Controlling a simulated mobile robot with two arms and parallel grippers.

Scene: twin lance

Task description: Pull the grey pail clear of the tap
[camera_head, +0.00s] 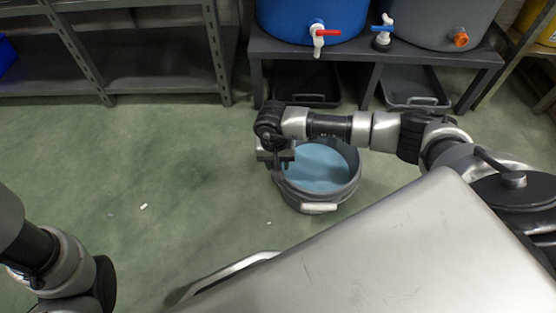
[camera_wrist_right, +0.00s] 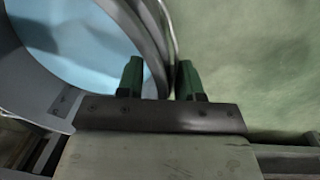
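The grey pail (camera_head: 345,190) stands on the green floor in front of the bench, with pale blue liquid (camera_head: 318,168) inside and a light grip (camera_head: 319,207) at its near side. It is nearer to me than the red-handled tap (camera_head: 319,38) on the blue drum, with floor between. My right gripper (camera_head: 279,165) is at the pail's left rim. Part of the pail's far rim is hidden behind my right arm. My left gripper is out of view.
The dark bench (camera_head: 420,55) carries the blue drum (camera_head: 310,14) and a grey drum (camera_head: 440,20) with an orange outlet. Black trays (camera_head: 414,101) lie beneath it. A metal shelf (camera_head: 150,70) stands at the back left.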

